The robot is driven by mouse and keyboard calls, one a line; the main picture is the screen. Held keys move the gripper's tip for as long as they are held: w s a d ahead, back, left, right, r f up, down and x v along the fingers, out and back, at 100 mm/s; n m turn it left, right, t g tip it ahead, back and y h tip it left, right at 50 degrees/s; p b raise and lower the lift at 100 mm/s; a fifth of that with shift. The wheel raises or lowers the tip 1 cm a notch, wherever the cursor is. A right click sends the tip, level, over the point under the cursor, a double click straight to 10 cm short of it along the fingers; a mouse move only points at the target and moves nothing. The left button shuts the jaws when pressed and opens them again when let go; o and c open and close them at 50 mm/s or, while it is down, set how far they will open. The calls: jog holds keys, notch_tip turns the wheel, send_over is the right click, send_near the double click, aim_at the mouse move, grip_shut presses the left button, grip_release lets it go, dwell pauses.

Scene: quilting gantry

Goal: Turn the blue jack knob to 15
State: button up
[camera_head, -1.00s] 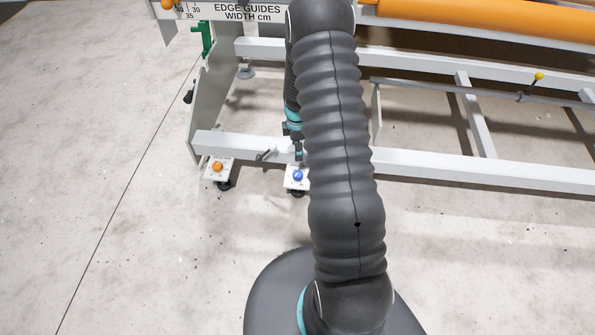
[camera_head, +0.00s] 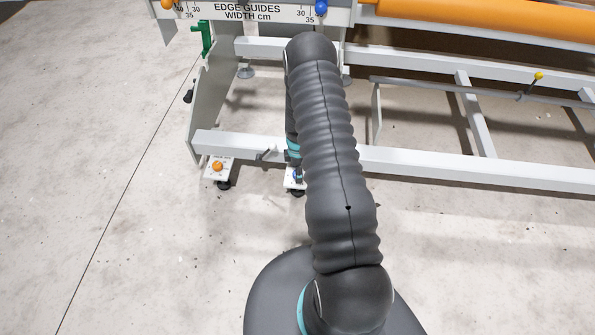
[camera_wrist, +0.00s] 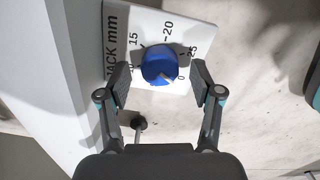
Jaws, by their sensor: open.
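The blue jack knob (camera_wrist: 160,64) is on a white plate (camera_wrist: 187,22) marked "JACK mm" in the wrist view. Figures 15, 20, 25 and 0 show around it. A pale mark on the knob's lower right side points roughly towards the 0. My gripper (camera_wrist: 160,70) is open, with one finger on each side of the knob and a visible gap at both sides. In the head view my gripper (camera_head: 297,170) is low over the blue knob's plate (camera_head: 290,186), and it and my arm hide most of the knob.
An orange knob (camera_head: 217,166) sits on a similar plate to the left. A white frame beam (camera_head: 430,167) runs just behind the plates. A small lever (camera_wrist: 139,124) shows below the knob. Another blue knob (camera_head: 321,7) is high on the edge guides panel (camera_head: 250,12). The floor at left is clear.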

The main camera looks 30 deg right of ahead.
jog(key=shift+f, duration=0.15)
jog(key=c, duration=1.1)
jog(key=shift+c, duration=0.2)
